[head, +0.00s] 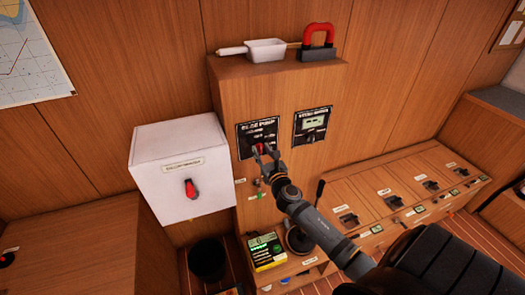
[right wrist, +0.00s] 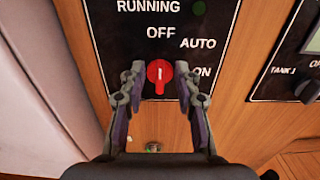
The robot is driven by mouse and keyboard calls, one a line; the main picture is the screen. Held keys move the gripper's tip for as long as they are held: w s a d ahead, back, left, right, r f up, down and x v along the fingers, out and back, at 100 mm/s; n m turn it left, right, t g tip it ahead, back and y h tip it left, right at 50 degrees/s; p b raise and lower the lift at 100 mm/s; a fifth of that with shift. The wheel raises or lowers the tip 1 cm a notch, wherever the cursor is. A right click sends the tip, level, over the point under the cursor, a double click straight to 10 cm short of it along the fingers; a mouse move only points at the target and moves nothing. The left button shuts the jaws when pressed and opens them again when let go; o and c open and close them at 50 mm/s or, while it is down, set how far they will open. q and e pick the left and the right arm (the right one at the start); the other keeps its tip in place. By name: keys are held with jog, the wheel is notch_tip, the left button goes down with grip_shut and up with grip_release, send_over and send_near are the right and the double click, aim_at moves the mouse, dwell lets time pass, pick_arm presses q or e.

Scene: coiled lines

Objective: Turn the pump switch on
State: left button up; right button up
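The pump switch is a red rotary knob (right wrist: 160,77) on the black bilge pump panel (head: 258,130) on the wooden cabinet. In the right wrist view its white mark points up toward the word OFF; AUTO and ON are to the right. My right gripper (head: 265,152) is at the panel. In the right wrist view its two fingers (right wrist: 160,80) stand apart, one on each side of the knob, with little space between; firm contact cannot be made out. The panel has a dark green, unlit-looking lamp (right wrist: 198,8) beside RUNNING. My left gripper is not in view.
A second panel with a small display (head: 312,124) is right of the pump panel. A white box (head: 165,150) with a red handle (head: 191,188) juts out at the left. A black lever (head: 319,192) rises near my right arm. A white scoop and a red-handled item (head: 318,35) lie on top.

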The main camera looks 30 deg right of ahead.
jog(key=shift+c, duration=0.4)
grip_shut()
jog(key=shift+m, duration=0.3)
jog(key=m+b, duration=0.1)
jog(key=m, duration=0.2)
jog(key=m+b, duration=0.1)
jog(key=m, duration=0.2)
jog(key=m+b, duration=0.1)
jog(key=m, duration=0.2)
jog(key=shift+s+d+f+b, duration=0.1)
jog(key=shift+d+f+b, duration=0.2)
jog(key=shift+d, duration=0.05)
jog(key=shift+d+f+m+b, duration=0.1)
jog(key=shift+m+b, duration=0.8)
jog(key=shift+m, duration=1.15)
jog(key=shift+f+m+b, duration=0.1)
jog(key=shift+m+b, duration=0.8)
jog(key=shift+m, duration=1.15)
jog(key=shift+m, duration=0.3)
